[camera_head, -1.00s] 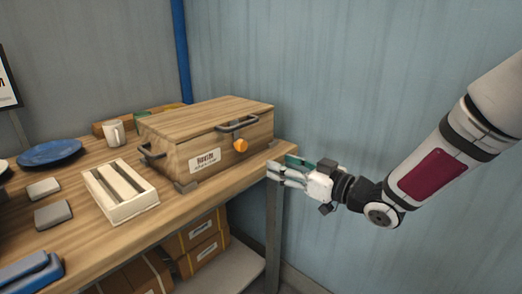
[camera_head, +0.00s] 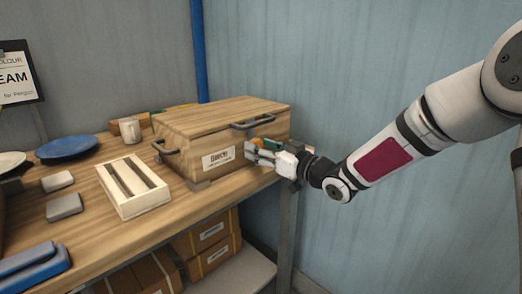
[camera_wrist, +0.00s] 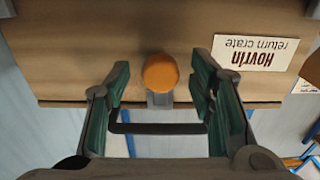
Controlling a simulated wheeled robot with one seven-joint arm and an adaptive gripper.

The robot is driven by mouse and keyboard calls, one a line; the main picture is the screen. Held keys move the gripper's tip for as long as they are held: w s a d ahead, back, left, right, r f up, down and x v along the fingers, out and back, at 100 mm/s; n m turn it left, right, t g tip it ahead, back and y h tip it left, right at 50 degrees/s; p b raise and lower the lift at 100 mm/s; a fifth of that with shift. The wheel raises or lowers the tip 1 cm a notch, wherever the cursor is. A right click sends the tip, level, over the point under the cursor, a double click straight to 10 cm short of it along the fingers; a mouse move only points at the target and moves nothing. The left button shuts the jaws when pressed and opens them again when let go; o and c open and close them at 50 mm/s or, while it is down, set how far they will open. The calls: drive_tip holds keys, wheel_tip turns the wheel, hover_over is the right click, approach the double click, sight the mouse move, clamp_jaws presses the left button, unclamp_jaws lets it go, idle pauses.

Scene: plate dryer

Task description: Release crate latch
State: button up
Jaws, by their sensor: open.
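The wooden crate (camera_head: 215,132) stands shut on the workbench, with a dark handle (camera_head: 252,122) and a white label (camera_head: 218,159) on its front. The latch's round orange knob (camera_head: 258,141) is on the crate's front, partly hidden by my gripper in the head view. In the wrist view the orange knob (camera_wrist: 160,71) shows whole, with a short grey piece (camera_wrist: 160,100) beside it. My gripper (camera_head: 250,150) is open at the crate's front. In the wrist view its green-padded fingers (camera_wrist: 160,92) stand on either side of the knob, apart from it.
A white slotted rack (camera_head: 131,188), a mug (camera_head: 130,130), a blue plate (camera_head: 66,147) and grey blocks (camera_head: 64,206) lie on the bench (camera_head: 120,245) left of the crate. Cardboard boxes (camera_head: 208,243) sit on the lower shelf. The space right of the bench is open.

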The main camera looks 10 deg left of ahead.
drive_tip(key=shift+w+a, duration=0.1)
drive_tip(key=shift+a, duration=0.15)
drive_tip(key=c, duration=1.2)
drive_tip(key=shift+o, duration=0.2)
